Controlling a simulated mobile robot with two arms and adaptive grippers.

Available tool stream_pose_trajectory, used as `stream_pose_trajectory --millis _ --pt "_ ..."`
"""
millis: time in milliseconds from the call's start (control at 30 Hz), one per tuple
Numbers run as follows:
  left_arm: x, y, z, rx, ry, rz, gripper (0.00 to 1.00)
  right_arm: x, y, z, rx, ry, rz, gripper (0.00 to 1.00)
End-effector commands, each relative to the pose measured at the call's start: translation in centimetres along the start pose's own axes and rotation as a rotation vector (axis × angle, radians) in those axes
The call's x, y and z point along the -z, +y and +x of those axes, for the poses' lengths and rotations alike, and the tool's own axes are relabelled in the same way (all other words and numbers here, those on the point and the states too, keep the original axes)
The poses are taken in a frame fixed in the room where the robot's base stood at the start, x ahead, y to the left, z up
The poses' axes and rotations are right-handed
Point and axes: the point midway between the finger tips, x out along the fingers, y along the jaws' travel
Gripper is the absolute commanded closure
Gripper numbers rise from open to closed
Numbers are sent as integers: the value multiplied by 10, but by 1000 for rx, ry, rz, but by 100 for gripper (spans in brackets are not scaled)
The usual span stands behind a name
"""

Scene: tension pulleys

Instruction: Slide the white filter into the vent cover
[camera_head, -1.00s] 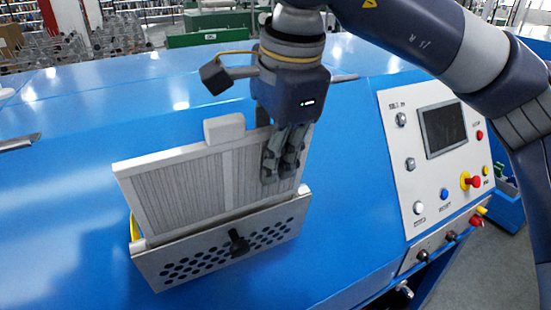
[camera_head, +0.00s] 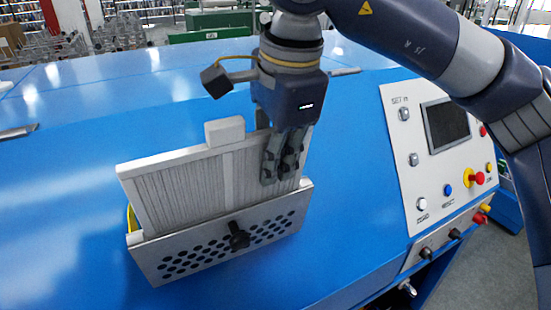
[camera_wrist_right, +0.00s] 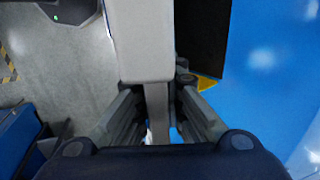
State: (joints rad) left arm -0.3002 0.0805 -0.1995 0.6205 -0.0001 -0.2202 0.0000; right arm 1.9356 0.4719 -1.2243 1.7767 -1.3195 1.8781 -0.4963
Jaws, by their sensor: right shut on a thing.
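The white filter (camera_head: 190,186), a pleated panel with a pale frame and a top tab (camera_head: 225,131), stands nearly upright. Its lower part is hidden behind the front of the grey vent cover (camera_head: 215,248), which has round holes and a black knob (camera_head: 237,236). My right gripper (camera_head: 283,180) is shut on the filter near its right end, with the fingertips close above the cover's rim. In the right wrist view, the filter's pale top (camera_wrist_right: 146,45) runs between the fingers (camera_wrist_right: 158,110). My left gripper is not in view.
The cover sits on a large blue machine (camera_head: 60,210). A control panel (camera_head: 440,150) with a screen, buttons and a red knob is at right. A yellow edge (camera_head: 131,217) shows at the cover's left end.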

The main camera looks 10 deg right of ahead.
Motion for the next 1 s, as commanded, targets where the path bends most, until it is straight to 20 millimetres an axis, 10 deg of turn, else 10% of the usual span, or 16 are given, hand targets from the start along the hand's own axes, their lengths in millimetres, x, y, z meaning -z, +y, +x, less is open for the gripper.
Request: stream_pose_trajectory --millis 1000 --pt "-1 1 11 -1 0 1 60 0 0 11 0 0 0 100"
